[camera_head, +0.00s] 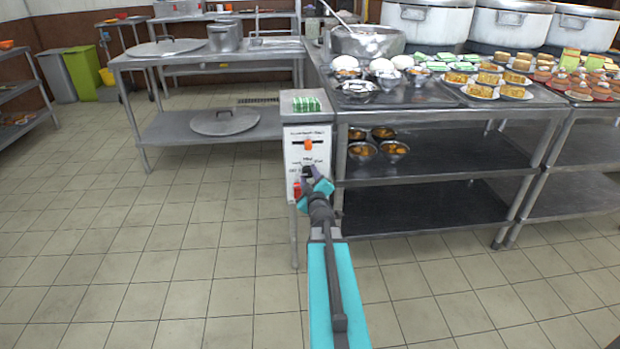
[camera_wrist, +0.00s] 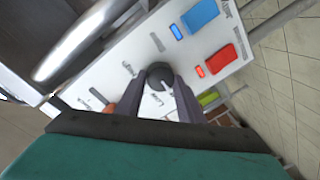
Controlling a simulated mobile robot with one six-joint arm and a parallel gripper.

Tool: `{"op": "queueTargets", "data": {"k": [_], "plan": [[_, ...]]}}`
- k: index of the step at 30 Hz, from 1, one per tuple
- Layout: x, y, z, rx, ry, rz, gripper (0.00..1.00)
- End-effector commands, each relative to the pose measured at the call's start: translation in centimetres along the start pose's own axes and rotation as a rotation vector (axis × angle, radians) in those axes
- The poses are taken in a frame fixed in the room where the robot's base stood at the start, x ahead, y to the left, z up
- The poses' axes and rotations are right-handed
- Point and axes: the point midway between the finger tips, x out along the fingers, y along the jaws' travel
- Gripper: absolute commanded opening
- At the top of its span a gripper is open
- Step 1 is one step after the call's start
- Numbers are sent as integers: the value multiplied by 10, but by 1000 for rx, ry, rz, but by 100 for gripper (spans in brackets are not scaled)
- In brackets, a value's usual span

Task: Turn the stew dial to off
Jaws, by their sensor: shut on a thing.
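A white control panel (camera_head: 294,158) faces me on the end of the steel counter. In the wrist view, a dark round dial (camera_wrist: 159,73) sits on this panel (camera_wrist: 118,73). My gripper (camera_head: 308,171) reaches the panel's lower part, and its fingers (camera_wrist: 160,88) are shut on the dial. The fingers hide part of the dial, and its pointer cannot be made out. Small printed marks lie around the dial, too blurred to read, so I cannot confirm its label.
A blue button (camera_wrist: 200,15) and a red button (camera_wrist: 221,58) lie beside the dial. An orange slider (camera_head: 308,144) is higher on the panel. The counter's shelf (camera_head: 430,200) is close on the right. Open tiled floor (camera_head: 190,240) lies on the left.

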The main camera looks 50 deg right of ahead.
Motion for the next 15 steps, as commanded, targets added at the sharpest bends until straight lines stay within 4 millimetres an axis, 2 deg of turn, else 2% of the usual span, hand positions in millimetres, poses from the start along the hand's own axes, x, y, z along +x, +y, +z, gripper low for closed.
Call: {"op": "queueTargets", "data": {"k": [10,11,13,15], "plan": [[-1,0,3,-5,-7,-1,12],[-1,0,3,-5,-7,-1,39],[-1,0,3,-5,-6,-1,51],[-1,0,2,-4,-5,-1,53]]}}
